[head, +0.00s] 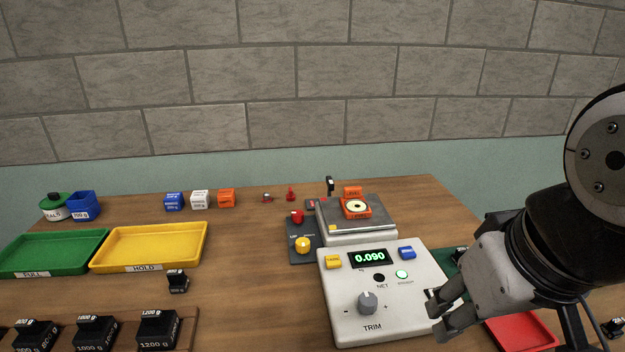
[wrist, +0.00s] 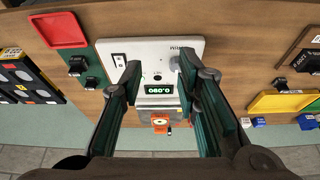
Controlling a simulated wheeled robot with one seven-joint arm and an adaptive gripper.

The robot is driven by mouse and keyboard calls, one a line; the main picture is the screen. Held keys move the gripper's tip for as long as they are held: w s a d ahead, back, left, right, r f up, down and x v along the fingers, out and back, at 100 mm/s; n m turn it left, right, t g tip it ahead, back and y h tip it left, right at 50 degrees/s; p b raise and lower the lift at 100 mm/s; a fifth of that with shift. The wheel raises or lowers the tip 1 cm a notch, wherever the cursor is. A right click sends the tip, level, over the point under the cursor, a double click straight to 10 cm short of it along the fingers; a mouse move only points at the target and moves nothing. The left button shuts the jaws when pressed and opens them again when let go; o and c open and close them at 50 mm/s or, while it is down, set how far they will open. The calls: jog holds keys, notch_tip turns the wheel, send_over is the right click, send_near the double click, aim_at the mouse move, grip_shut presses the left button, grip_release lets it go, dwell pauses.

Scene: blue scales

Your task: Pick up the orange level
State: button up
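The orange level (head: 356,213) is a small orange block with a round pale vial on top. It sits on the dark pan of the scale (head: 330,208), and an upright orange tab stands at its back. In the wrist view the level (wrist: 160,118) shows beyond the display, between the lines of my fingers. My gripper (head: 436,311) is over the right side of the scale's white front housing, nearer me than the level and to its right. In the wrist view my gripper (wrist: 159,68) has its two fingers wide apart with nothing between them.
The front housing (head: 345,318) has a TRIM knob and a display reading 0.090. A dark unit with red and yellow knobs (head: 303,244) stands left of the pan. A red tray (head: 522,332) lies right; yellow (head: 150,246) and green trays (head: 48,251) lie left. Black weights stand front left.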

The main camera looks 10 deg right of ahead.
jog(key=shift+o, duration=0.5)
jog(key=o, duration=0.5)
jog(key=shift+w+r, duration=0.1)
jog(key=shift+w, duration=0.05)
jog(key=o, duration=0.6)
jog(key=w+r, duration=0.1)
jog(key=w, duration=0.2)
jog(key=w+r+p, duration=0.1)
jog(key=w+r, duration=0.1)
jog(key=w, duration=0.1)
jog(key=w+r, duration=0.2)
jog(key=shift+w+a, duration=0.1)
jog(key=shift+w, duration=0.3)
jog(key=shift+o, duration=0.2)
jog(key=p, duration=0.5)
send_over(354, 192)
jog(key=s, duration=0.6)
notch_tip(354, 192, down, 6)
jog(key=x, duration=0.9)
jog(key=shift+w+a, duration=0.3)
jog(key=shift+w, duration=0.15)
jog(key=shift+d+p+x, duration=0.15)
jog(key=shift+p+x, duration=0.2)
jog(key=shift+x, duration=0.95)
jog(key=shift+d+p+x, duration=0.1)
jog(key=shift+p+x, duration=0.25)
jog(key=shift+x, duration=1)
